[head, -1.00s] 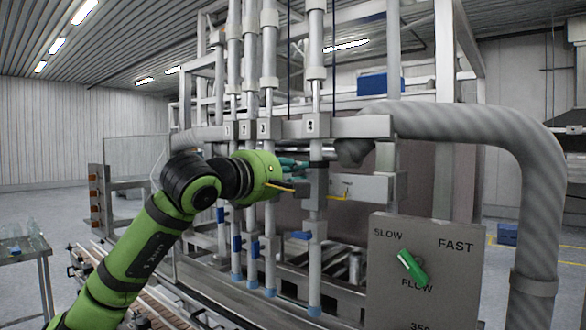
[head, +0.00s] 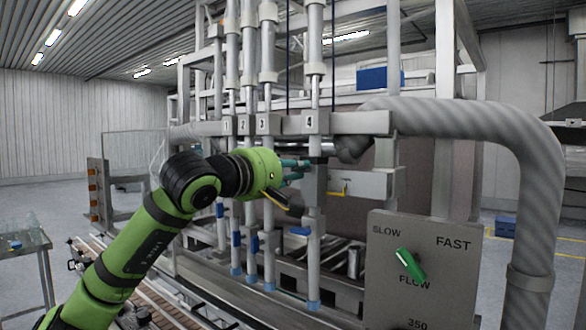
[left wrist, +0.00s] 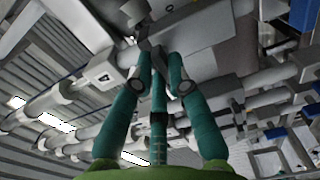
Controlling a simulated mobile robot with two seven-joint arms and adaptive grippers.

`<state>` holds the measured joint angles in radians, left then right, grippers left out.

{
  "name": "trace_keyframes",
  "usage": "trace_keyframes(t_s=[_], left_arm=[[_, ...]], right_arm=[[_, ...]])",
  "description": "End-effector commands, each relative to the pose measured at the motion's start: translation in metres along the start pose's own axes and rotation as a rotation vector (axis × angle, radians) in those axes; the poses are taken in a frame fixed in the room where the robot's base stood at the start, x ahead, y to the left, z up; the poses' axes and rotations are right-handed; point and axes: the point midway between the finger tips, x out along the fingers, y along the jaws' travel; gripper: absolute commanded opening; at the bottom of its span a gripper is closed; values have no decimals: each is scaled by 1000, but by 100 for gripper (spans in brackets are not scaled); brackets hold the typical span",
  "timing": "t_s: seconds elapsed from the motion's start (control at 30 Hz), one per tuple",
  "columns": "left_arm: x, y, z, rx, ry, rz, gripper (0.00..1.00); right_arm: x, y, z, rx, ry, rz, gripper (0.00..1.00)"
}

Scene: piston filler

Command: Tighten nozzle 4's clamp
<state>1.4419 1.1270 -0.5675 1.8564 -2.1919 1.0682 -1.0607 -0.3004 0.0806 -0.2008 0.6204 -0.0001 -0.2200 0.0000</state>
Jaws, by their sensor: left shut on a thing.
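Nozzle 4 (head: 314,190) is the vertical grey tube under the plate marked 4 (head: 310,123), the rightmost of the row. My left gripper (head: 302,169) reaches it from the left, just below that plate. In the left wrist view its teal fingers (left wrist: 158,60) come together at the tips on a small part at the clamp, close by the 4 label (left wrist: 97,77). The fingers are shut on this part, which they mostly hide. I cannot tell how tight the clamp is. My right gripper is not in view.
Nozzles 1, 2 and 3 (head: 268,200) stand close to the left, behind my arm. A thick ribbed hose (head: 455,118) arches at the right. A control panel (head: 425,285) with a green knob (head: 411,264) stands at the front right. A conveyor runs below.

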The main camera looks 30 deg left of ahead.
Motion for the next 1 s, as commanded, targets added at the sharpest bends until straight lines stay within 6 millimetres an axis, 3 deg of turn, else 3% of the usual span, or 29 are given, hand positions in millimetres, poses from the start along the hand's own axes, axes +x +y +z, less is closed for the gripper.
trace_keyframes(t_s=[0.13,0.2,0.23,0.67,1.0], left_arm=[[0,1,0,3,1,3,0],[0,1,0,2,2,3,37],[0,1,0,2,1,3,41],[-8,0,-1,1,1,1,41],[-76,0,-2,4,6,1,41]], right_arm=[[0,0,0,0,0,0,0],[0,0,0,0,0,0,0],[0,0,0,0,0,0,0],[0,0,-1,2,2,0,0],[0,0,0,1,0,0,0]])
